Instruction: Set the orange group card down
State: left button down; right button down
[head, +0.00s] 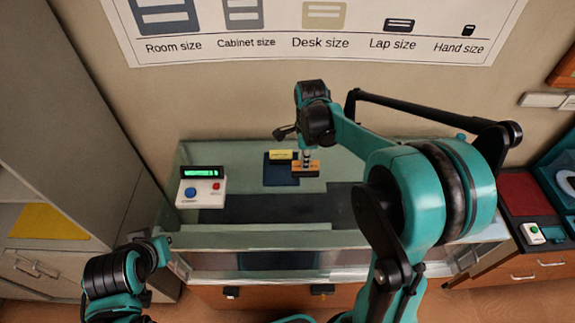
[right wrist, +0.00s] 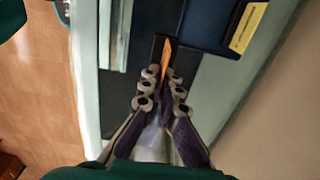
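The orange group card (head: 308,168) is below my right gripper (head: 308,156) in the head view, over the right edge of a dark blue pad (head: 281,172). In the right wrist view the card (right wrist: 168,56) shows as a thin orange edge with a black part beside it. The right gripper's fingers (right wrist: 163,76) close in on it from both sides. Whether the card touches the surface below cannot be told. My left gripper (head: 155,248) is at the lower left, away from the card; its fingers are not clear.
A yellow card (head: 281,155) stands at the back of the blue pad. A white device with a green display (head: 201,187) and a blue button is to the left. Glass walls (head: 265,242) edge the case at the front. A dark strip (head: 250,208) in front of the pad is clear.

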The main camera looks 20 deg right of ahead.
jog(key=w+a+f, duration=0.3)
jog(key=w+f, duration=0.1)
jog(key=w, duration=0.1)
jog(key=w+a+f, duration=0.2)
jog(key=w, duration=0.1)
jog(key=shift+w+a+f, duration=0.2)
jog(key=shift+a, duration=0.1)
notch_tip(320, 180, down, 4)
jog(key=shift+d+r+p, duration=0.1)
jog(key=shift+r+p, duration=0.05)
jog(key=shift+p, duration=0.15)
jog(key=c, duration=1.7)
grip_release()
